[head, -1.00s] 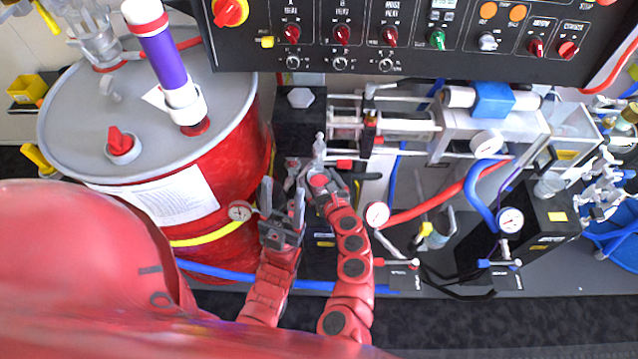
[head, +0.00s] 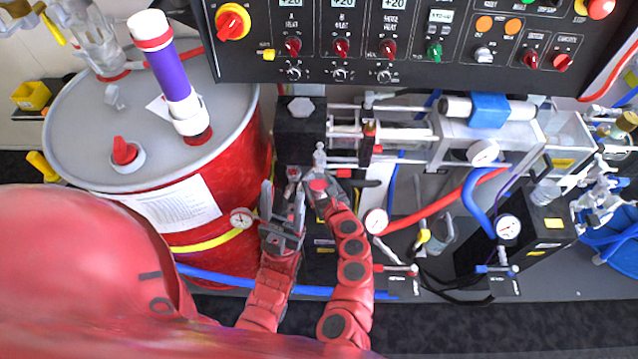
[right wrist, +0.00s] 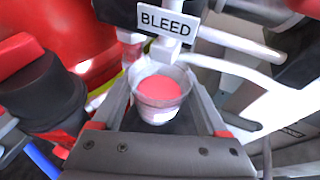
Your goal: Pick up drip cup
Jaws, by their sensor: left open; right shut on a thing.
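The drip cup (right wrist: 160,95) is a small clear cup with pinkish-red contents, upright in the right wrist view, directly below a white BLEED label (right wrist: 165,22). My right gripper (right wrist: 160,103) is shut on it, with one finger along each side. In the head view the cup's red top (head: 318,185) shows at the end of my right gripper (head: 321,182), in front of the black block of the machine. I cannot tell whether the cup's base touches anything. My left gripper (head: 283,200) is open and empty, just left of the right one, fingers pointing toward the machine.
A red drum (head: 215,225) with a grey lid stands close on the left. The control panel (head: 420,50) spans the back. Gauges, red and blue hoses (head: 478,207) and valves crowd the right. Pale pipes (right wrist: 235,45) run close beside the cup.

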